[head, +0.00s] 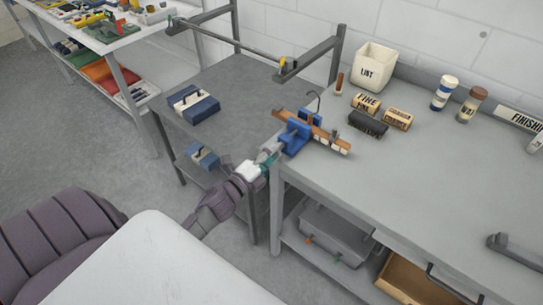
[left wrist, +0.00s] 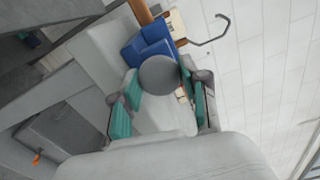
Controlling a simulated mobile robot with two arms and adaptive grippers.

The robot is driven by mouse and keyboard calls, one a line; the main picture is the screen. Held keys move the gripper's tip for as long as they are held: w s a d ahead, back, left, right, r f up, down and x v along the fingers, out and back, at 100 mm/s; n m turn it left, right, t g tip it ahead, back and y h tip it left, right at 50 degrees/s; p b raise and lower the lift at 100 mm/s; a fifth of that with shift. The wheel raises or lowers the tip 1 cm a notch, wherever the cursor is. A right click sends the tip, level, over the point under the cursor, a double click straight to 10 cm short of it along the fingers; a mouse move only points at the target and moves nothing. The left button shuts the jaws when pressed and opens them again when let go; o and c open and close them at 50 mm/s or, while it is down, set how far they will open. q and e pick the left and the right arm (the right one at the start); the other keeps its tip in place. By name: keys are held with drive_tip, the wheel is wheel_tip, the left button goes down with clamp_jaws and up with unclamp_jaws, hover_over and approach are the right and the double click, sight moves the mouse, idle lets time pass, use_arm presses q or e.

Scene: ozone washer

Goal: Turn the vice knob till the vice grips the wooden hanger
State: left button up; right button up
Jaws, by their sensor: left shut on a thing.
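The blue vice (head: 293,138) is mounted at the left front corner of the grey workbench; it also shows in the left wrist view (left wrist: 147,45). The wooden hanger (head: 328,139) lies across the vice, with its thin hook (head: 316,97) standing up. I cannot tell how tight the jaws sit against the wood. My left gripper (head: 267,158) is at the front of the vice. In the left wrist view its teal-padded fingers are shut on the round grey vice knob (left wrist: 159,75), one on each side. My right gripper is not in view.
Behind the vice on the workbench (head: 430,170) stand a LINT bin (head: 373,67), small labelled boxes (head: 366,103) and a dark brush (head: 367,124). A lower grey table with a blue case (head: 193,103) stands to the left. A metal rail frame (head: 230,43) rises behind.

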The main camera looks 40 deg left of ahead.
use_arm(q)
drive_tip(key=m+b, duration=0.4)
drive_tip(key=m, duration=1.4)
drive_tip(key=shift+f, duration=0.1)
drive_tip(key=shift+m, duration=0.4)
drive_tip(key=o, duration=1.1)
drive_tip(key=shift+o, duration=0.2)
